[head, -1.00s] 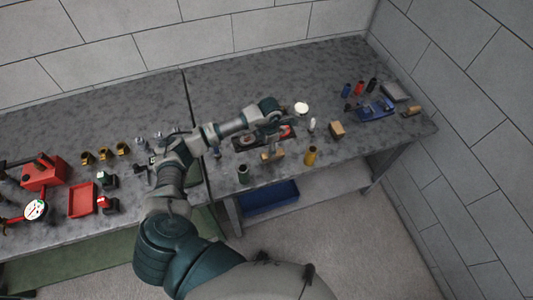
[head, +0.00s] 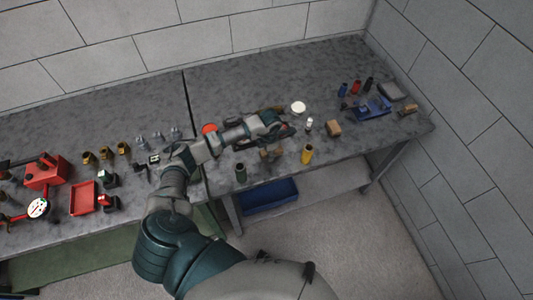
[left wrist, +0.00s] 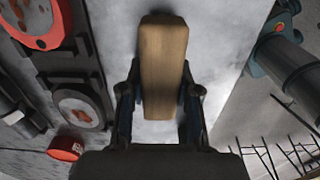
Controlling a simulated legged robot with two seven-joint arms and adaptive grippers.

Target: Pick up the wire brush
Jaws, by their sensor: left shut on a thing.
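The wire brush shows in the left wrist view as a pale wooden block (left wrist: 163,62) lying lengthwise between my two fingers; no bristles show. My left gripper (left wrist: 160,105) is shut on it, with one dark finger on each side. In the head view my left gripper (head: 270,146) is over the front part of the right-hand bench, and small tan parts of the brush (head: 264,155) show at its fingers. Much of the brush is hidden there by the hand, and I cannot tell its height above the bench. My right gripper is not in view.
A green cup (head: 240,172) and a yellow cylinder (head: 307,154) stand near the front edge on either side of the gripper. A tan block (head: 333,128) and a white round item (head: 298,107) lie to the right. A blue bin (head: 270,197) is on the lower shelf.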

